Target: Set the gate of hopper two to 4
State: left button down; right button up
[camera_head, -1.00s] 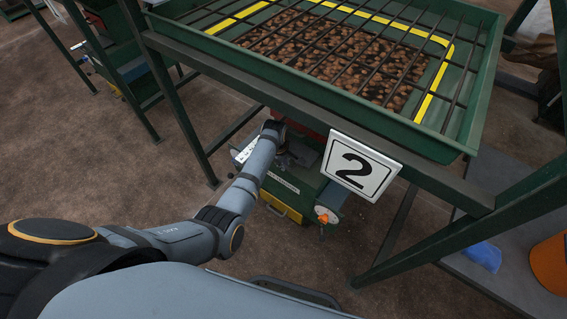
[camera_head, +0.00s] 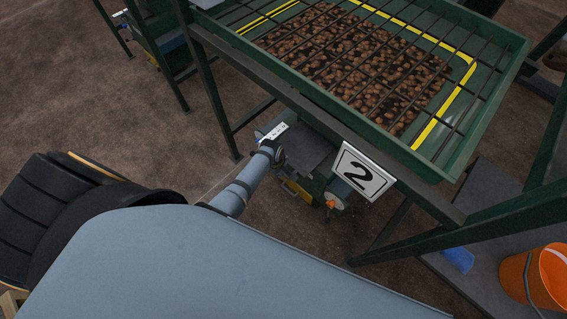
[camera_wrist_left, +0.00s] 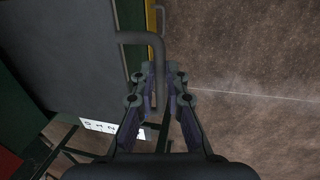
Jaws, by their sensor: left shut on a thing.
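Hopper two is the green bin with a grid top (camera_head: 490,110), marked by a white sign with a black 2 (camera_head: 362,172). Below it is the gate assembly, with a white scale plate (camera_head: 273,132) that also shows in the left wrist view (camera_wrist_left: 100,127); its numbers are too small to read surely. My left gripper (camera_wrist_left: 160,76) is shut on the gate's grey bent handle (camera_wrist_left: 136,37), whose bar runs down between the fingers. In the head view the left gripper (camera_head: 277,154) is beside the gate, mostly hidden by its wrist. My right gripper is out of view.
Green frame legs (camera_head: 215,105) stand around the gate. An orange bucket (camera_head: 538,278) and a blue item (camera_head: 458,259) are at the lower right. Brown floor (camera_head: 90,100) is open at the left.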

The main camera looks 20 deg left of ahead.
pick_arm(q)
jog(key=shift+s+a+f, duration=0.1)
jog(key=shift+s+f, duration=0.1)
jog(key=shift+s, duration=0.1)
jog(key=c, duration=1.4)
grip_release()
jog(key=shift+o, duration=0.2)
jog(key=shift+r, duration=0.1)
jog(key=shift+w+r, duration=0.1)
jog(key=v, duration=1.1)
jog(key=shift+r, duration=0.4)
